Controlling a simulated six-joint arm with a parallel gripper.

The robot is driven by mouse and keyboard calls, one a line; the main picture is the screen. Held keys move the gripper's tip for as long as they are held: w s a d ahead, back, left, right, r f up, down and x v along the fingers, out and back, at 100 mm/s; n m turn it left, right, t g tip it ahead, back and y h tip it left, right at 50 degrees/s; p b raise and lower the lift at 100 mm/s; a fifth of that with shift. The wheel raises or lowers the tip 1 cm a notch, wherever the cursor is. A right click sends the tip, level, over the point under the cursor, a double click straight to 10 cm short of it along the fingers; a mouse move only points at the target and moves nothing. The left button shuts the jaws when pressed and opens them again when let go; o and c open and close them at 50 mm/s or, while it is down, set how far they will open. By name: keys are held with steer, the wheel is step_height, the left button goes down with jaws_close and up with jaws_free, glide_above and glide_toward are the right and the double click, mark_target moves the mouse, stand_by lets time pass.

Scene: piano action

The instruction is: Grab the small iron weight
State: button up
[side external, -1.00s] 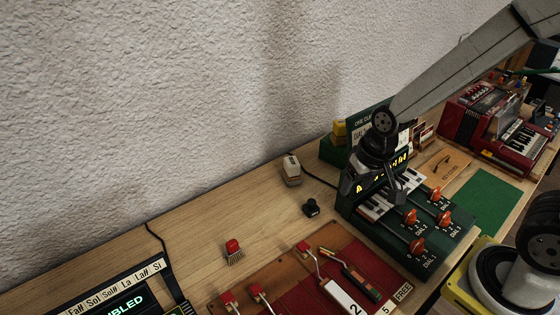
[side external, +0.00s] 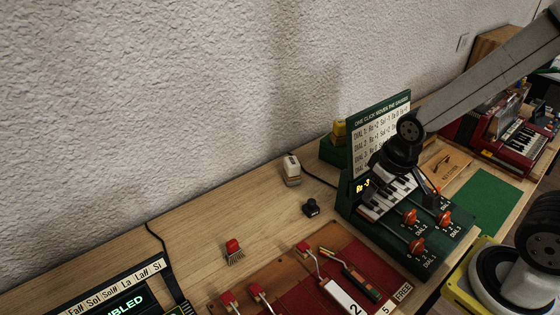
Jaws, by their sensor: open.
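A small black weight (side external: 311,207), which looks like the iron weight, stands on the wooden bench left of the green dial box. Nothing touches it. My gripper (side external: 405,190) is open above the small keyboard of the green dial box (side external: 440,243), well to the right of the weight. I see nothing between its fingers. The fingers hide part of the keys and of the lit display.
Orange-knobbed dials (side external: 417,247) and an upright green sign (side external: 381,125) stand near my gripper. Bare bench (side external: 200,225) lies left of the weight.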

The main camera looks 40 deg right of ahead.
steer(key=o, duration=0.5)
steer(key=shift+c, duration=0.2)
